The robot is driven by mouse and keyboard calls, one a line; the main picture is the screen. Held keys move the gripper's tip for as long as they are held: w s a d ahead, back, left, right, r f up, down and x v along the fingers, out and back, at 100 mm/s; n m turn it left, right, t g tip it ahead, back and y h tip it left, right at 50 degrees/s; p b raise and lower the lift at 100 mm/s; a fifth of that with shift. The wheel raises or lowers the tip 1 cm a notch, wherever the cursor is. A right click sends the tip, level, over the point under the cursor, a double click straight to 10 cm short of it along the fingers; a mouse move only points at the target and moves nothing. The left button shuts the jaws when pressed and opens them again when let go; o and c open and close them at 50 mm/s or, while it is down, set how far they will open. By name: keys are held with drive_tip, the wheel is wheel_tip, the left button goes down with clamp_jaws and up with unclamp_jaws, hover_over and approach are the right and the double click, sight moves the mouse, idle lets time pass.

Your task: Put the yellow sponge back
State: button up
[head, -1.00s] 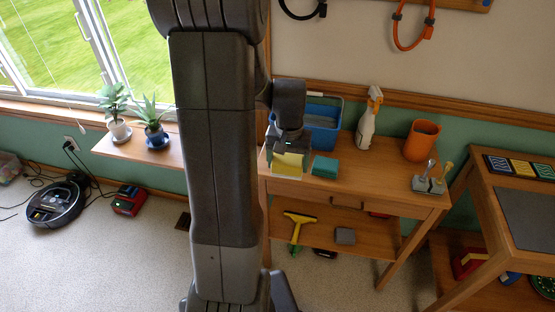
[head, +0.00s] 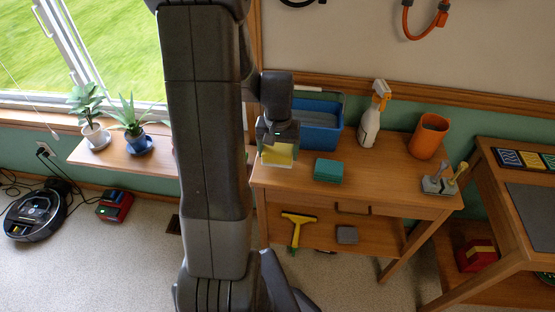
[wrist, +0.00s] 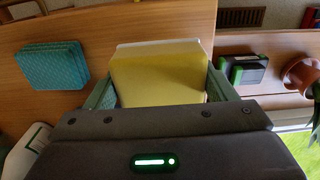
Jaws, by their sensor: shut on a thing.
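The yellow sponge (head: 278,154) with a pale underside is held in my gripper (head: 277,146) at the left end of the wooden side table (head: 300,178). In the wrist view the yellow sponge (wrist: 160,72) fills the space between the two green-padded fingers of my gripper (wrist: 160,88), which are shut on it. It appears to be near the tabletop; I cannot tell whether it touches. A teal sponge (head: 328,170) lies on the tabletop to its right, and it also shows in the wrist view (wrist: 54,66).
A blue bucket (head: 320,137) stands behind the teal sponge. A white spray bottle (head: 371,120) and an orange cup (head: 429,137) stand at the back. A metal-handled item (head: 438,183) sits at the right. The lower shelf holds a yellow squeegee (head: 297,226) and a grey block (head: 347,235).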

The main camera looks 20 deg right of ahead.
sight(278, 160)
drive_tip(key=shift+f, duration=1.85)
drive_tip(key=shift+f+b, duration=0.2)
drive_tip(key=shift+b, duration=0.15)
drive_tip(key=o, duration=0.9)
drive_tip(key=shift+o, duration=0.2)
drive_tip(key=shift+r, duration=0.1)
wheel_tip(278, 160, up, 12)
drive_tip(key=shift+r+p, duration=0.15)
drive_tip(key=shift+p, duration=0.65)
